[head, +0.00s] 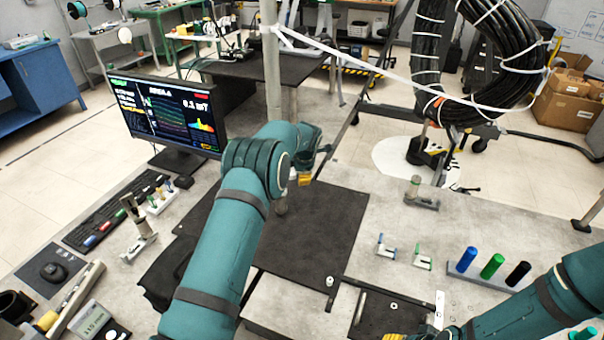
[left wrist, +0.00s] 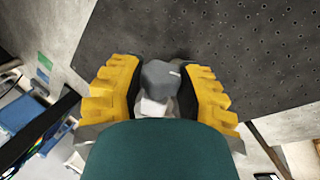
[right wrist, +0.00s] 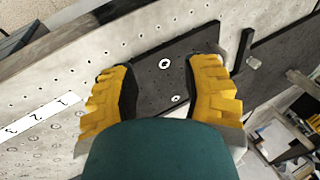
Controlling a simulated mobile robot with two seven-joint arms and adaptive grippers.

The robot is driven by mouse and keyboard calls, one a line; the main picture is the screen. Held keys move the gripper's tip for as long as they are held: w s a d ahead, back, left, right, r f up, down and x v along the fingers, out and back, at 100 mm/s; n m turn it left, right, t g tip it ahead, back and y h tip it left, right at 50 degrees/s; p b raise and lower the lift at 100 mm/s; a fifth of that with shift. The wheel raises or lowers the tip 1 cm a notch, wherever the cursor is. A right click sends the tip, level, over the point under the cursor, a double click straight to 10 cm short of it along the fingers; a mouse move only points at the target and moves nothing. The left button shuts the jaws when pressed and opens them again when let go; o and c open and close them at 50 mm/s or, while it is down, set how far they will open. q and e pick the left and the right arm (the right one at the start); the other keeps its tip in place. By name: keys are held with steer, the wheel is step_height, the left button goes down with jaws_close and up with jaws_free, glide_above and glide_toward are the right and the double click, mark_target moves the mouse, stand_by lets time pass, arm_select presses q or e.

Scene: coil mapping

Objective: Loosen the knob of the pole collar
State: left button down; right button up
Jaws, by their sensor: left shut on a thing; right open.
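The grey pole (head: 271,65) stands upright behind my left arm in the head view. My left gripper (head: 305,172) is at the pole, and its wrist hides the collar there. In the left wrist view, the dark grey knob (left wrist: 160,80) sits between the yellow fingers of my left gripper (left wrist: 162,76), which are shut on it. A lighter grey part (left wrist: 153,107) shows just below the knob; I cannot tell if it is the collar. My right gripper (right wrist: 160,78) is open and empty above a dark plate (right wrist: 160,65); only a little yellow shows at the head view's bottom edge.
A monitor (head: 165,112) stands left of the pole. A black coil of cable (head: 480,60) hangs at the upper right. Blue, green and black pegs (head: 492,266) stand in a holder at the right. A dark perforated board (head: 315,225) lies on the table below my left gripper.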

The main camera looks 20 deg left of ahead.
arm_select(q)
steer(key=shift+s+a+t+y+p, duration=0.15)
steer(key=shift+t+y+p, duration=0.15)
steer(key=shift+y, duration=0.1)
arm_select(e)
steer(key=shift+r, duration=0.25)
arm_select(q)
steer(key=shift+f, duration=0.1)
steer(key=shift+t+y+b, duration=0.4)
steer(key=shift+t+b, duration=0.45)
steer(key=shift+t, duration=0.05)
arm_select(e)
steer(key=shift+f, duration=0.9)
arm_select(q)
steer(key=c, duration=0.6)
jaws_free()
steer(key=shift+d, duration=0.2)
steer(key=v, duration=1.2)
